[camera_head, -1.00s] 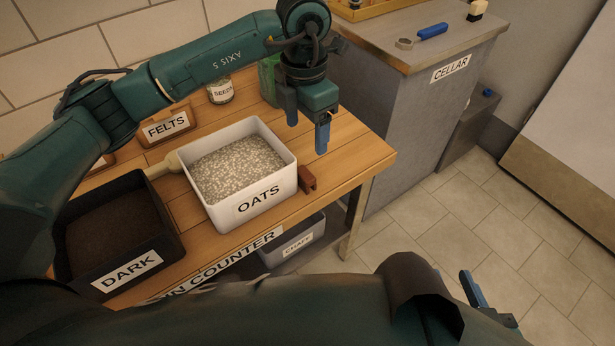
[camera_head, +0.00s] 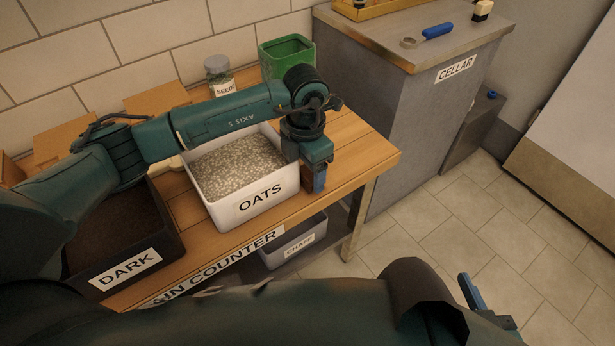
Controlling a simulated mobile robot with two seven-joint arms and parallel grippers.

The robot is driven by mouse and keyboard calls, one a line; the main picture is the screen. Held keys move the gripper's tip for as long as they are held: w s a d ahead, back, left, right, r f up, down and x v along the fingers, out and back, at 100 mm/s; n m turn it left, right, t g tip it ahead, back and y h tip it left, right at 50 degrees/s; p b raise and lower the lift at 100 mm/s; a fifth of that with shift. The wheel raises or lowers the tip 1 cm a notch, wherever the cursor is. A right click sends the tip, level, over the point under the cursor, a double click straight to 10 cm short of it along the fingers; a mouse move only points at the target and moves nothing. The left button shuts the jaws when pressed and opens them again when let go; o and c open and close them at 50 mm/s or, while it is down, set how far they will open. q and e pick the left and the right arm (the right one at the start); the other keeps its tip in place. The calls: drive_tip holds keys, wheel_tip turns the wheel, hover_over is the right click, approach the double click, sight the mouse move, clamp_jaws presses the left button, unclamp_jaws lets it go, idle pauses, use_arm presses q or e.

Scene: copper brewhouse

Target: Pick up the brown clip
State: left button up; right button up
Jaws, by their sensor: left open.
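The brown clip (camera_head: 307,183) sits on the wooden counter just right of the white OATS bin, near the counter's front edge. It is mostly hidden behind my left gripper. My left gripper (camera_head: 315,182) points down at the clip with its blue-tipped fingers low, close to the counter top. It is open; whether its fingers touch the clip or stand around it cannot be told. My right gripper (camera_head: 474,296) shows only in part at the lower right, with a blue finger, away from the counter.
The OATS bin (camera_head: 257,208) stands close left of my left gripper, with the DARK bin (camera_head: 130,270) further left. A green container (camera_head: 287,55) and a SEEDS jar (camera_head: 219,76) stand behind. The counter right of the clip is clear.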

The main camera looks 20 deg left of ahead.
use_arm(q)
drive_tip(key=shift+f, duration=0.15)
drive_tip(key=shift+c, duration=0.2)
drive_tip(key=c, duration=1)
